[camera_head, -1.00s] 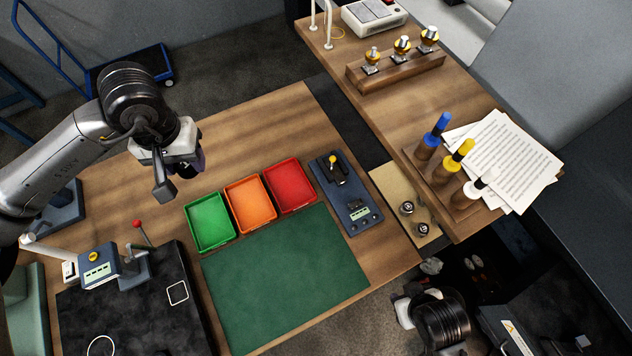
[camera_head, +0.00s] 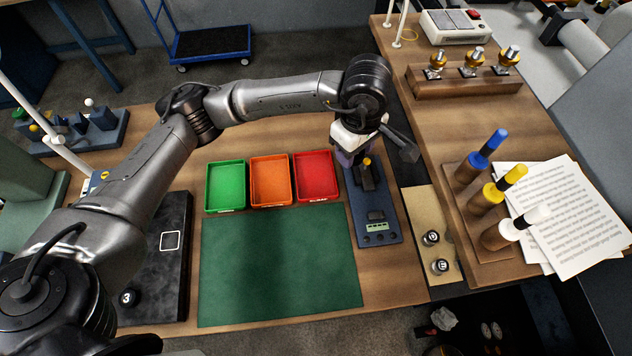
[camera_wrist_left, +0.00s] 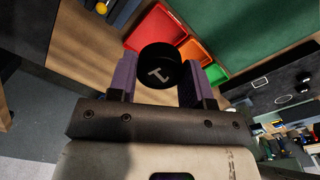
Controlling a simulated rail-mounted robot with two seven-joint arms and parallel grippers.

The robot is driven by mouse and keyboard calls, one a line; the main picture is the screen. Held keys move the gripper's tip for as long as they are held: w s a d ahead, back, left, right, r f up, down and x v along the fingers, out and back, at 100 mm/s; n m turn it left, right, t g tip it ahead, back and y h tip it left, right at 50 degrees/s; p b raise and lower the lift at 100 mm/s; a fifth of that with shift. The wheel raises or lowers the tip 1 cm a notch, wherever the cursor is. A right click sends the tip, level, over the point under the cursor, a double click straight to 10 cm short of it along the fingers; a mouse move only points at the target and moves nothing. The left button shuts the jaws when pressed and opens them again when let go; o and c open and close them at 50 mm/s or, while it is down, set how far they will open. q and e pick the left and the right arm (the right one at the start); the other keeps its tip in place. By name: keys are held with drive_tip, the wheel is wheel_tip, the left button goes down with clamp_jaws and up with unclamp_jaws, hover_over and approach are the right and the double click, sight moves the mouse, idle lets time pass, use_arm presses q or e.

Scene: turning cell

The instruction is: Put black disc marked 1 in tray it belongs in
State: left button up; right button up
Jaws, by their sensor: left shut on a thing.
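My left gripper (camera_head: 352,156) is over the top end of the blue gauge block, just right of the red tray. In the left wrist view the left gripper (camera_wrist_left: 158,80) is shut on a black disc (camera_wrist_left: 165,62) with a white 1 on its face. The disc cannot be made out in the head view. Three trays stand in a row on the wooden table: green (camera_head: 210,190), orange (camera_head: 254,188) and red (camera_head: 299,185). They look empty. The right gripper is not in view.
The blue gauge device (camera_head: 364,218) stands right of the trays. A green mat (camera_head: 279,262) in front of them is clear. A black disc marked 3 (camera_head: 128,298) is on the dark slab (camera_head: 170,275). Two small knobs sit on a tan board (camera_head: 425,205).

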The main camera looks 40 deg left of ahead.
use_arm(q)
wheel_tip(320, 180, down, 11)
drive_tip(key=n+b, duration=0.7)
drive_tip(key=n, duration=0.9)
drive_tip(key=n+b, duration=0.3)
drive_tip(key=n, duration=0.2)
hover_over(315, 177)
wheel_tip(315, 177, down, 9)
drive_tip(key=shift+r, duration=0.1)
drive_tip(key=shift+f, duration=2.05)
drive_tip(key=shift+f, duration=0.15)
drive_tip(key=o, duration=1.1)
drive_tip(key=shift+o, duration=0.2)
